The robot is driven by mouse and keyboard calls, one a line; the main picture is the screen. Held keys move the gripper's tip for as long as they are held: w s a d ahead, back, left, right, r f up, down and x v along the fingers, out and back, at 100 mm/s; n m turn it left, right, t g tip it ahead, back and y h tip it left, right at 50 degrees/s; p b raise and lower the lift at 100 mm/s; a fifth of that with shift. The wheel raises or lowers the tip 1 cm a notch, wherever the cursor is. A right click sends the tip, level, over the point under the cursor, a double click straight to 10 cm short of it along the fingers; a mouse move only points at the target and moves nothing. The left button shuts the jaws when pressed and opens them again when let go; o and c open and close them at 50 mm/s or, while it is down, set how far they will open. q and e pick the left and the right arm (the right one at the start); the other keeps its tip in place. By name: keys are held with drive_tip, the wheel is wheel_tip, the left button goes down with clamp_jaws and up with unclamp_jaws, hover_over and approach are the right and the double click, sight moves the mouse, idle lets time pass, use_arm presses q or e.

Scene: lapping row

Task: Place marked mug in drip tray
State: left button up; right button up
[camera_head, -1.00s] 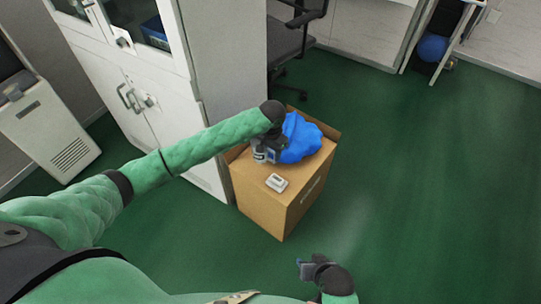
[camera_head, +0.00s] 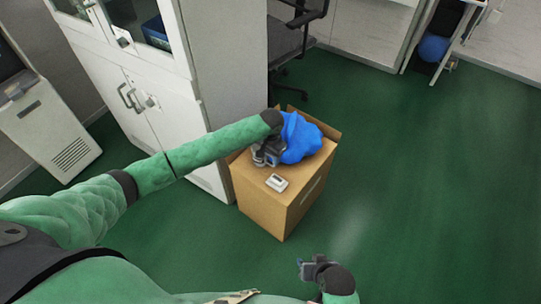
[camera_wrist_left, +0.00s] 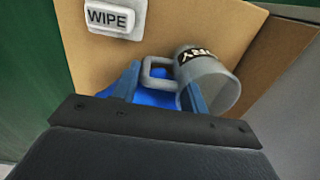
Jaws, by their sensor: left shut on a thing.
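A grey mug (camera_wrist_left: 212,82) with a dark-lettered label, partly hidden but ending in "RY", is tilted in the left wrist view. My left gripper (camera_wrist_left: 163,92) is shut on it, with the mug's handle between the blue fingers. In the head view my left gripper (camera_head: 267,157) is low over the top of a cardboard box, and the mug is small and mostly hidden there. I cannot tell whether the mug touches the box. My right gripper (camera_head: 307,269) is at the bottom, apart from the box, its jaws too small to read. No drip tray can be made out.
The cardboard box (camera_head: 258,197) bears a crumpled blue thing (camera_head: 301,138) and a small white block (camera_head: 277,182), marked "WIPE" in the wrist view (camera_wrist_left: 112,17). A white cabinet (camera_head: 165,105) stands left of the box, a dark chair (camera_head: 290,40) behind. Green floor is clear at right.

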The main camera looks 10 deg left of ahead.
use_arm(q)
drive_tip(key=o, duration=1)
